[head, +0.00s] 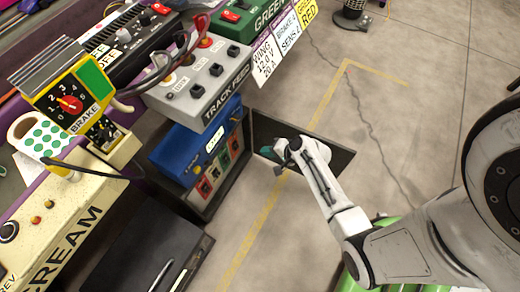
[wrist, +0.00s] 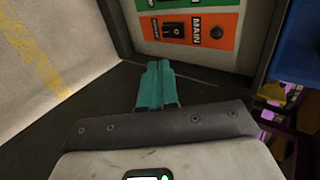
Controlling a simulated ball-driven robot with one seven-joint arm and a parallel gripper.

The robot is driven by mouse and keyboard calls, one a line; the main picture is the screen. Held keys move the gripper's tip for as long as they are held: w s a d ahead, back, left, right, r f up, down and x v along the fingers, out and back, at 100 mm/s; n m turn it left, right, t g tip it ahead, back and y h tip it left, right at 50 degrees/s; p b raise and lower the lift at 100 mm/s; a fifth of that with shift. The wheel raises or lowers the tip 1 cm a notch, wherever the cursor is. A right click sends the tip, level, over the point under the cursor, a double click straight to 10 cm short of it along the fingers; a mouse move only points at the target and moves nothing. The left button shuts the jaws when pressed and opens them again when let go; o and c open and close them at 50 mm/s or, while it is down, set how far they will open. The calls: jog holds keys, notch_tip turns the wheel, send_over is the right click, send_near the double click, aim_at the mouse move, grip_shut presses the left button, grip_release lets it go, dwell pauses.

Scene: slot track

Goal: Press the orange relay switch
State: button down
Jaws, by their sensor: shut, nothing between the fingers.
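An orange plate (wrist: 228,35) marked MAIN shows at the top of the wrist view. It carries a black switch (wrist: 173,30) with white marking and a round dark knob (wrist: 217,32). My gripper's teal fingers (wrist: 158,64) are together and empty, below and apart from the plate. In the head view my gripper (head: 266,153) is to the right of the dark open cabinet (head: 247,150) that holds a blue box (head: 180,148). Small coloured plates (head: 204,188) line the box's front; I cannot tell the orange one for sure there.
A grey track feed box (head: 200,90) stands above the blue box. A cream console (head: 65,215) and a yellow brake unit (head: 75,95) are at left. A black open door panel (head: 335,160) lies behind my gripper. The concrete floor at right is mostly clear.

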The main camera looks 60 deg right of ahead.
aim_at(236, 146)
jog(key=shift+w+g+b, duration=0.4)
jog(key=shift+g+b, duration=0.5)
jog(key=shift+b, duration=0.25)
jog(key=shift+f, duration=0.1)
jog(key=w+r+b+x, duration=0.1)
jog(key=b+x, duration=0.6)
jog(key=x, duration=0.6)
jog(key=shift+w+d+r+b, duration=0.15)
jog(key=shift+w+r+b, duration=0.05)
jog(key=shift+w+b, duration=0.25)
